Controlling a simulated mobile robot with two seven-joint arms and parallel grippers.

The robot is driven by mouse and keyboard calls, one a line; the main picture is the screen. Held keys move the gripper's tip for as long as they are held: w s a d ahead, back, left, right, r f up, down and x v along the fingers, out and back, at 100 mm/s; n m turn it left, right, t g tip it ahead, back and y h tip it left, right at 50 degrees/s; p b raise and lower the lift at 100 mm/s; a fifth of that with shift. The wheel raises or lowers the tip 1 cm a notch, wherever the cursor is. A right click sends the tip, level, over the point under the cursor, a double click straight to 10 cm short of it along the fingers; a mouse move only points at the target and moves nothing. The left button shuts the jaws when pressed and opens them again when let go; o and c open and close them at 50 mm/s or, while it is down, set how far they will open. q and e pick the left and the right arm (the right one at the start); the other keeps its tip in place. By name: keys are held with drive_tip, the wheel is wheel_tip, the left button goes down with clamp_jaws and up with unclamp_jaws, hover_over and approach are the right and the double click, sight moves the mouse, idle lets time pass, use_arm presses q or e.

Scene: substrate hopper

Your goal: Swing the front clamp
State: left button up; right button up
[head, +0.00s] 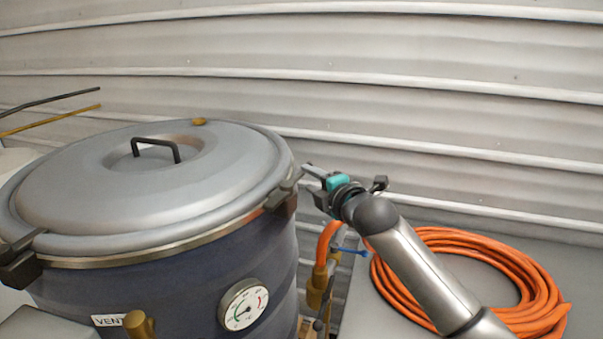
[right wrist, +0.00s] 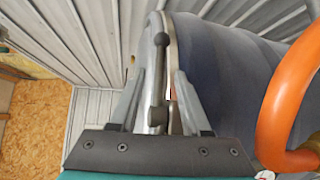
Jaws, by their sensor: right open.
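The dark blue hopper (head: 165,295) has a domed grey lid (head: 80,190) with a black top handle (head: 155,148). A dark clamp (head: 281,198) sits on the right side of the lid rim, and another clamp (head: 20,262) sits at the left. My right gripper (head: 307,181) is open beside the right clamp. In the right wrist view, a dark clamp lever with a ball end (right wrist: 160,60) stands between the spread fingers of my right gripper (right wrist: 157,85). I cannot tell whether a finger touches it. My left gripper is out of view.
A round dial gauge (head: 244,304) and a brass fitting (head: 138,325) are on the hopper's front. An orange hose (head: 328,240) rises close to my right gripper. A coiled orange hose (head: 535,290) lies on the grey surface (head: 365,315) at right. A corrugated wall stands behind.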

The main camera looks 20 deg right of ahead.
sight(303, 175)
drive_tip(key=shift+x, duration=2.5)
clamp_jaws()
